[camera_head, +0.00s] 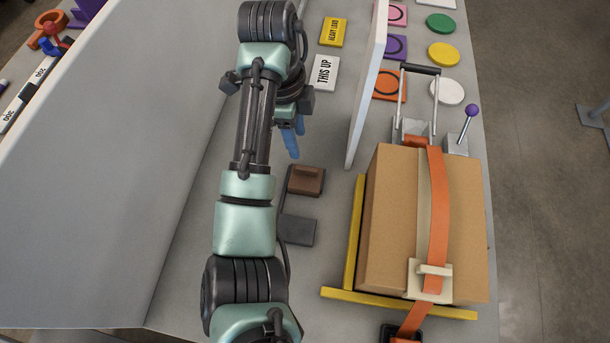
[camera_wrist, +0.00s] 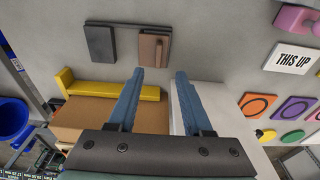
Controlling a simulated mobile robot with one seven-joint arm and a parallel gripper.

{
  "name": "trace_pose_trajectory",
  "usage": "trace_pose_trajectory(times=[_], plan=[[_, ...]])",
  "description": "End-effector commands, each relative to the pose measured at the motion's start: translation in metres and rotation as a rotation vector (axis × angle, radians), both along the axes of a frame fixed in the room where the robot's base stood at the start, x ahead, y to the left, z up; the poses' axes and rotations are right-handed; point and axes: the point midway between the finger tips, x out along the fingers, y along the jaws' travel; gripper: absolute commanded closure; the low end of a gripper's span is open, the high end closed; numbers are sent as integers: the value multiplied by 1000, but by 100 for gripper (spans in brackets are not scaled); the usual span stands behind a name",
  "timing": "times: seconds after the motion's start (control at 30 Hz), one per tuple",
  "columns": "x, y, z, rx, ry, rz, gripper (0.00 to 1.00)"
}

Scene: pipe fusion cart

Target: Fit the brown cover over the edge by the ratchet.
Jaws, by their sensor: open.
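The brown cover (camera_head: 306,180), with a raised bar on top, lies on the table left of the strapped cardboard box (camera_head: 390,215). It also shows near the top of the wrist view (camera_wrist: 146,50). My gripper (camera_wrist: 160,72) is open and empty, its blue fingers apart, with the cover beyond the tips. In the head view my gripper (camera_head: 291,140) is partly hidden by my arm, above the cover in the picture. A metal fitting with a black-handled frame (camera_head: 418,100), seemingly the ratchet, stands at the box's far edge, where the orange strap (camera_head: 437,200) crosses.
A grey block (camera_head: 297,231) lies close to the brown cover. A cream cover (camera_head: 428,280) sits on the box's near edge under the strap. A yellow frame (camera_head: 353,235) borders the box. A white upright panel (camera_head: 368,80) stands near my gripper. A purple-knobbed lever (camera_head: 468,120) is beside the fitting.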

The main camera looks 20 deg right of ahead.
Motion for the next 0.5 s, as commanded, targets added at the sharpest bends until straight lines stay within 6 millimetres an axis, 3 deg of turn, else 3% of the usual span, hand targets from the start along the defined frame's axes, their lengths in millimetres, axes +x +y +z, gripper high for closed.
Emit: trace_pose_trajectory(times=[0.03, 0.2, 0.5], plan=[[-2, -3, -19, -2, 2, 0, 50], [-3, -5, -44, -3, -3, 2, 50], [-6, -8, -61, -3, -2, 3, 50]])
